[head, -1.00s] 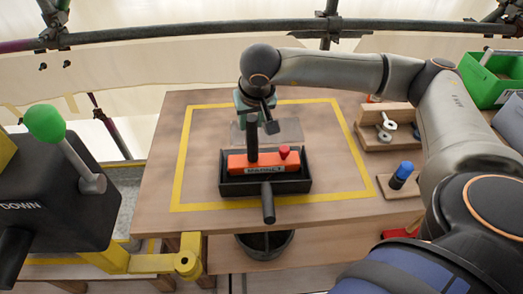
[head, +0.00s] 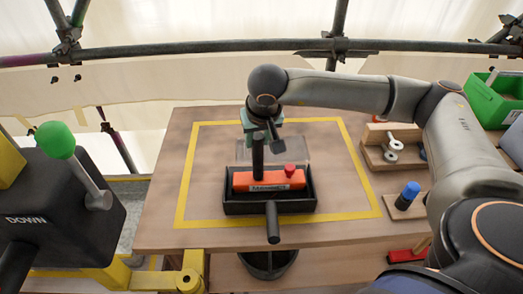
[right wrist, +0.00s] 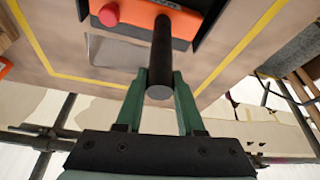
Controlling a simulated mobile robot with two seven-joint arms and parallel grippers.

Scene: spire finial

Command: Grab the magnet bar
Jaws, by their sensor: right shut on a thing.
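The magnet bar (head: 262,181) is an orange block with a label on its front, a red knob (head: 290,170) on its right part and an upright black post (head: 258,158). It sits in a black open tray (head: 270,208) with a black handle pointing to the front. My right gripper (head: 261,134) is above the bar, shut on the upper part of the post. In the right wrist view, the green fingers (right wrist: 160,76) stand on both sides of the black post (right wrist: 162,50), whose round end shows between them. My left gripper is out of view.
The wooden table (head: 160,200) has a yellow tape square (head: 185,180) around the tray. At right are a wooden holder with metal rings (head: 393,150), a blue-topped peg (head: 409,193) and a green bin (head: 494,97). A black box with a green-knobbed lever (head: 55,140) stands at left. Scaffold pipes cross behind.

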